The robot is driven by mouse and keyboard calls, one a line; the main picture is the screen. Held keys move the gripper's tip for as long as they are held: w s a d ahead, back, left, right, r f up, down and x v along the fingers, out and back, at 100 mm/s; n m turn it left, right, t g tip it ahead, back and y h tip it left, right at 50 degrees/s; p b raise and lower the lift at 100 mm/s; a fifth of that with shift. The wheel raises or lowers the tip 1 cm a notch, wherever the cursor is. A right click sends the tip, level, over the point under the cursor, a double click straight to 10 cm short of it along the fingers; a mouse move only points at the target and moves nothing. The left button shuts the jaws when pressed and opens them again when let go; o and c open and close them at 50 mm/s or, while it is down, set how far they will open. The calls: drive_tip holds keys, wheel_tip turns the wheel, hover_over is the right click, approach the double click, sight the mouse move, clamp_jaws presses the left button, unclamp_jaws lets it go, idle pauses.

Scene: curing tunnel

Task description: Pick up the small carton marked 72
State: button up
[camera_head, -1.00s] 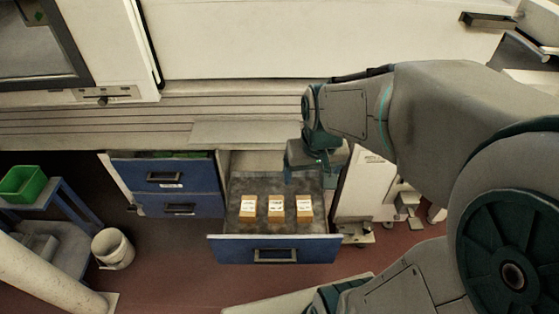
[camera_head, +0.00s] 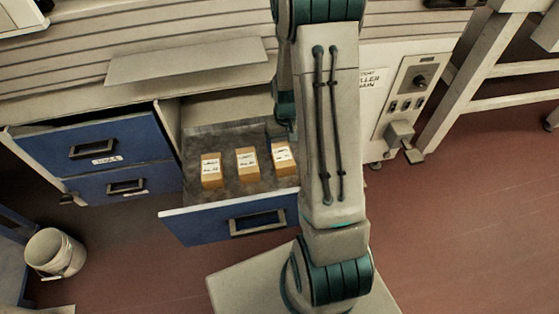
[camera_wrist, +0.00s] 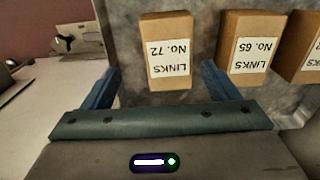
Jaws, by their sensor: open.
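The small carton marked 72 (camera_wrist: 167,50) is a brown box with a white label reading "LINKS No. 72", upside down in the wrist view. It appears to be the rightmost carton (camera_head: 283,158) of the row in the open blue drawer (camera_head: 180,223) in the head view. My gripper (camera_wrist: 160,70) is open, with its two blue fingers low in the wrist view, one on each side of the carton's near end. The carton lies ahead of the palm. I cannot tell how far the fingertips are above it. In the head view my arm hides most of the gripper.
A carton marked 65 (camera_wrist: 247,47) stands close to the right in the wrist view, and a third carton (camera_wrist: 306,48) is cut off beyond it. Closed blue drawers (camera_head: 100,150) are left of the open one. A control box (camera_head: 412,90) is at the right.

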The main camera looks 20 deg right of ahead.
sight(282, 154)
wheel_tip(282, 154, down, 2)
drive_tip(key=shift+a+f+b, duration=0.1)
drive_tip(key=shift+b, duration=0.3)
drive_tip(key=f+b, duration=0.1)
drive_tip(key=f, duration=0.1)
drive_tip(key=a+f+b, duration=0.1)
drive_tip(key=f, duration=0.1)
drive_tip(key=shift+w+f+b, duration=0.15)
drive_tip(key=shift+f+b, duration=0.2)
drive_tip(key=shift+f, duration=0.45)
drive_tip(key=shift+r, duration=0.1)
drive_tip(key=shift+c, duration=0.3)
drive_tip(key=c, duration=1.1)
drive_tip(key=shift+r, duration=0.1)
